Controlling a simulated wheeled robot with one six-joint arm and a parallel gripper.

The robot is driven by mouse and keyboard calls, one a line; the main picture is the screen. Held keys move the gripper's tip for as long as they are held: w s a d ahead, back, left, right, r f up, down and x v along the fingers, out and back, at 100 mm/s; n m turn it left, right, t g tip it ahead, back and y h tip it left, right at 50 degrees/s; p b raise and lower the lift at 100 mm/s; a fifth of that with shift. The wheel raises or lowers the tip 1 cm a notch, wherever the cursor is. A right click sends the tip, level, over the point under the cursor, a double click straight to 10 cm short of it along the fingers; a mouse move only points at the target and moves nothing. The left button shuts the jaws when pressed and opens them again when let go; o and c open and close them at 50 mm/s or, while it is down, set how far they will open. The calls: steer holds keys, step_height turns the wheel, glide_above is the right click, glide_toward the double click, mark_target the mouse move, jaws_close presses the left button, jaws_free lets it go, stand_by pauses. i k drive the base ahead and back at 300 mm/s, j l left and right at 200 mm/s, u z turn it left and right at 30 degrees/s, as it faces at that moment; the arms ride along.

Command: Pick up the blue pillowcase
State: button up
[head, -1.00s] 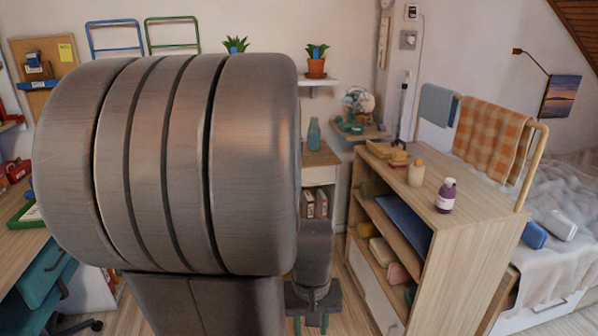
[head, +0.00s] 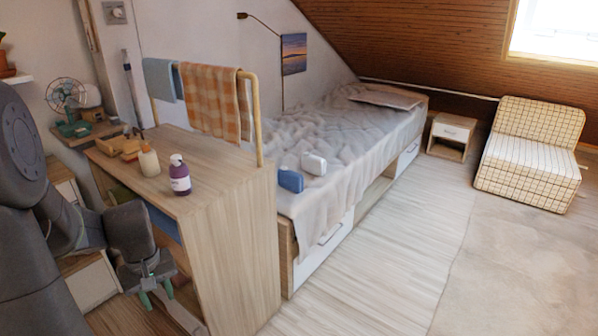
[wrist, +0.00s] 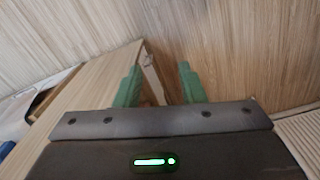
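A small blue bundle (head: 290,180) lies on the near corner of the bed (head: 340,130), beside a white one (head: 314,163). A flat blue piece (head: 165,224) lies inside the shelf unit, mostly hidden by its top and my arm. I cannot tell which blue thing is the pillowcase. My gripper (head: 157,292) is at the lower left, in front of the shelf unit and apart from both blue things. Its green fingers stand apart with nothing between them in the wrist view (wrist: 159,85).
The wooden shelf unit (head: 225,215) stands between my arm and the bed. A purple bottle (head: 180,176), a cream bottle (head: 149,162) and a rail with a checked towel (head: 212,100) are on it. The floor (head: 400,240) before the bed is clear. An armchair (head: 530,155) stands at right.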

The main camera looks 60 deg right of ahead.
mark_target(293, 181)
steer(key=l+u, duration=0.1)
steer(key=l, duration=0.75)
steer(key=k+l, duration=0.1)
steer(key=l, duration=0.75)
steer(key=l+u, duration=0.15)
steer(key=l, duration=0.7)
steer(key=i+l, duration=0.1)
steer(key=l, duration=0.4)
steer(key=i+l+u, duration=0.1)
steer(key=l, duration=0.35)
steer(key=i+l, duration=0.1)
steer(key=l, duration=0.4)
steer(key=i+l, duration=0.1)
steer(key=l, duration=0.4)
steer(key=u, duration=0.05)
